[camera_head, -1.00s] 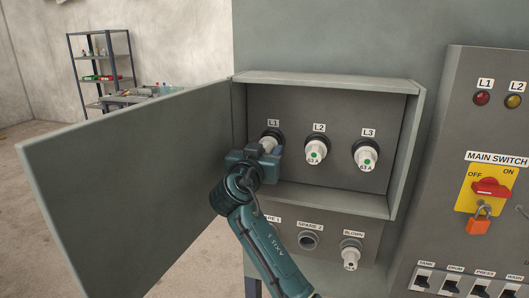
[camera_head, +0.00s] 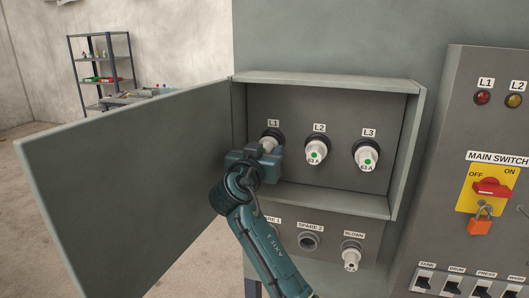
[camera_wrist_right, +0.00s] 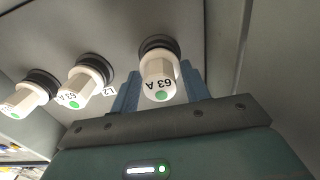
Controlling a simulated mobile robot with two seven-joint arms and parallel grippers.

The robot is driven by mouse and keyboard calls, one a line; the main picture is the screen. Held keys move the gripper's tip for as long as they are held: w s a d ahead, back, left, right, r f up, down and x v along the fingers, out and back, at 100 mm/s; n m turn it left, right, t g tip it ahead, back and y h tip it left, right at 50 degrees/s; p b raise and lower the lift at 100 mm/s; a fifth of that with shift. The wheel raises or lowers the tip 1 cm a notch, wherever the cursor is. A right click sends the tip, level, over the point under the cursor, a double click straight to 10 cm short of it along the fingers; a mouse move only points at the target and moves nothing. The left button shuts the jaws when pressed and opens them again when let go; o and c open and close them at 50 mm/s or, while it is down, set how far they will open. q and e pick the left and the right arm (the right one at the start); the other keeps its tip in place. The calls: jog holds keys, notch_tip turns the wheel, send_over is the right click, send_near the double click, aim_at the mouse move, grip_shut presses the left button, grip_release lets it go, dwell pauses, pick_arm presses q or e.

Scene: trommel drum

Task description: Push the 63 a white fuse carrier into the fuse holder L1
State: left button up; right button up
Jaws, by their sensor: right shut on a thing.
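The white 63 A fuse carrier (camera_wrist_right: 160,78), with a green dot on its end, sits at the black fuse holder L1 (camera_head: 272,134) on the left inside the open box. My right gripper (camera_head: 268,152) is shut on this carrier, with a blue finger on each side of it in the wrist view (camera_wrist_right: 160,88). In the head view the gripper hides most of the carrier. The carrier's inner end is at the holder's black ring (camera_wrist_right: 159,44); I cannot tell how deep it sits. My left gripper is not in view.
White 63 A carriers sit in L2 (camera_head: 316,151) and L3 (camera_head: 367,157). The open door (camera_head: 130,185) stands left of my right arm. Below are an empty SPARE 2 holder (camera_head: 308,240) and the BLOWN carrier (camera_head: 351,255). The main switch (camera_head: 490,187) has a padlock (camera_head: 480,222).

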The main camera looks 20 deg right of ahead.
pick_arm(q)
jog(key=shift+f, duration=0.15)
pick_arm(e)
jog(key=shift+w+d, duration=0.2)
jog(key=shift+w, duration=0.1)
jog(key=o, duration=1.3)
jog(key=shift+o, duration=0.3)
pick_arm(q)
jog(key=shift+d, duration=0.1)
jog(key=b, duration=0.1)
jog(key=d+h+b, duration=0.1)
jog(key=b, duration=0.1)
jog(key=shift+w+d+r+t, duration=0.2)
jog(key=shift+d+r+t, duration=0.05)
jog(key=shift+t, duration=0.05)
pick_arm(e)
jog(key=v, duration=1.3)
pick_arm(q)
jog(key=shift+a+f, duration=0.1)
pick_arm(e)
jog(key=shift+a, duration=0.1)
jog(key=shift+s, duration=0.1)
